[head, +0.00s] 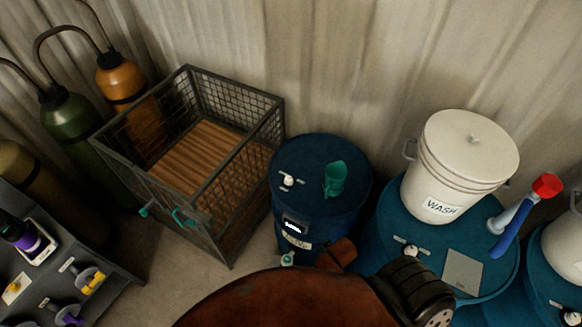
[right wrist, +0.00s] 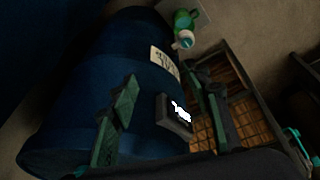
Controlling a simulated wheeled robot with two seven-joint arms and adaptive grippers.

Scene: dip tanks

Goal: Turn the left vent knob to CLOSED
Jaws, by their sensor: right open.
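A white knob (head: 288,180) with a small white label sits on top of the left blue drum (head: 325,160). A similar white knob (head: 410,250) is on the middle drum's top. I cannot read their markings, nor tell which way they point. In the right wrist view, my right gripper (right wrist: 160,88) is open and empty, its dark green fingers spread in front of the left drum's side (right wrist: 90,70). That drum's lit display (right wrist: 178,113) shows between the fingers. The knobs are not visible there. The right gripper is hidden in the head view. My left gripper is not in view.
A teal fitting (head: 334,178) stands on the left drum. A wire crate (head: 185,200) is left of it. A white WASH bucket (head: 460,165) and a blue tool with a red end (head: 525,215) are on the middle drum. Gas cylinders (head: 75,130) and a knob panel (head: 110,262) are left.

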